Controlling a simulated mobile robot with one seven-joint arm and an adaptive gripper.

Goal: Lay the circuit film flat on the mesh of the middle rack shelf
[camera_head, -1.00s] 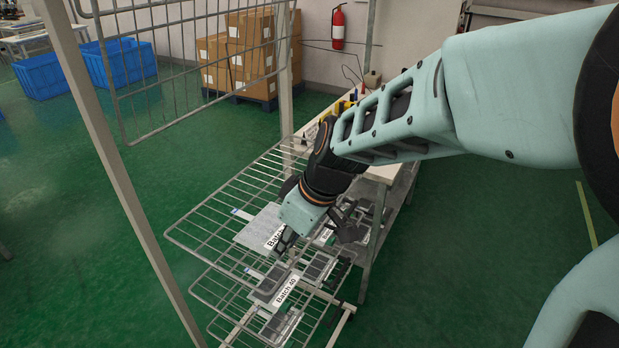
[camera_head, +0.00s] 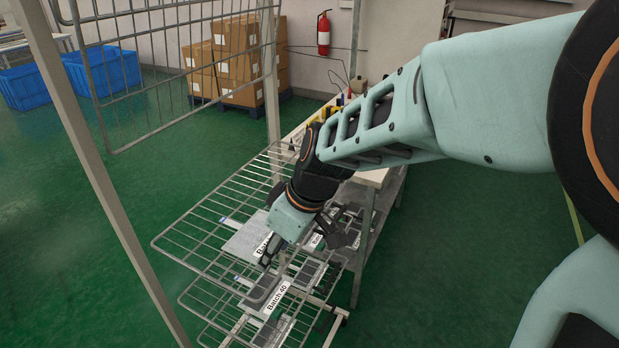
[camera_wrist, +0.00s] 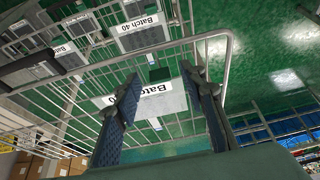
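A pale grey circuit film (camera_head: 243,238) with a white Batch label lies flat at the middle rack shelf (camera_head: 190,225). I cannot tell whether it rests on that mesh or shows through it from below. My gripper (camera_head: 268,262) is over the near right part of the shelf and hides part of the film's label. In the wrist view my gripper (camera_wrist: 162,112) has its two fingers wide apart, with nothing pinched between them. A grey film (camera_wrist: 172,101) labelled Batch 40 shows beyond the fingertips, with a small dark green block beside its label.
Other dark films, one labelled Batch 40 (camera_head: 277,299), lie lower down on the rack. An upper mesh panel (camera_head: 165,70) and a grey post (camera_head: 100,180) stand at left. A workbench (camera_head: 370,190) is behind my arm.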

